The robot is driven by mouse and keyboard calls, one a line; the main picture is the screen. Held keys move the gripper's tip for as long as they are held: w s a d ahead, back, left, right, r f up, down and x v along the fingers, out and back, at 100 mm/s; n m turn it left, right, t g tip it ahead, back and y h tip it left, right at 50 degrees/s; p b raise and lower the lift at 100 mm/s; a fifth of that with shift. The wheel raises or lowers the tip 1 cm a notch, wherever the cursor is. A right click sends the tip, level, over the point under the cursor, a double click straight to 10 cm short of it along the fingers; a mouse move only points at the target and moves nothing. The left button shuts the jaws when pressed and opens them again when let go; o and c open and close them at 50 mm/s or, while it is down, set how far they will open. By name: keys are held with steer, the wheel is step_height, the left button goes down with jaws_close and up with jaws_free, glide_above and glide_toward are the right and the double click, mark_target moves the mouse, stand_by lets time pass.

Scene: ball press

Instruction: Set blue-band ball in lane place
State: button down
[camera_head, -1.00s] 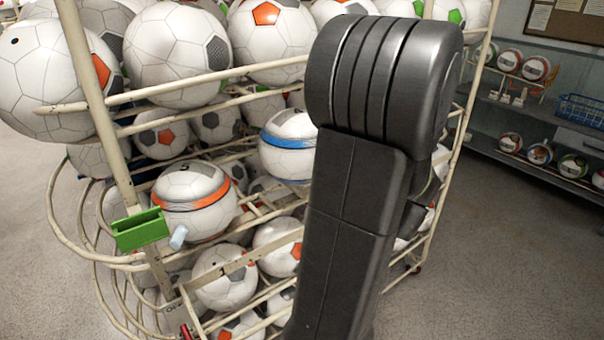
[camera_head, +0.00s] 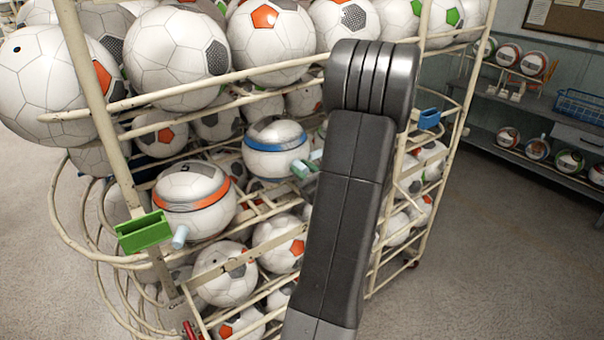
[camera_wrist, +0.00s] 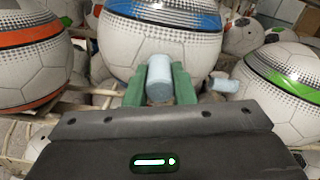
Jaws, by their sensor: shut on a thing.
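The blue-band ball (camera_head: 277,163) is white with a blue band and a grey dotted cap. It is in the rack's middle level, right of the orange-band ball (camera_head: 195,215). In the wrist view the blue-band ball (camera_wrist: 158,45) is straight ahead. My gripper (camera_wrist: 159,80) has its green fingers shut on a light blue peg at the ball's near side. In the head view my gripper (camera_head: 307,166) is partly hidden by my arm. A green-band ball (camera_wrist: 283,112) is on the right in the wrist view. I cannot tell whether the held ball touches the rails.
The cream rack (camera_head: 88,95) has many plain balls above and below. A green bracket (camera_head: 143,231) is at its left front and a blue bracket (camera_head: 429,118) at its right. The orange-band ball's peg (camera_head: 180,237) sticks out. Open floor (camera_head: 480,250) is at right.

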steer(key=shift+w+f, duration=0.1)
steer(key=shift+f, duration=0.45)
steer(key=shift+w+a+f+p, duration=0.1)
steer(key=shift+f+p, duration=0.15)
steer(key=shift+p, duration=0.05)
steer(key=shift+f+b, duration=0.4)
steer(key=shift+b, duration=0.05)
steer(key=shift+f, duration=0.1)
steer(key=c, duration=1.2)
jaws_free()
steer(key=shift+c, duration=0.2)
steer(key=shift+r, duration=0.2)
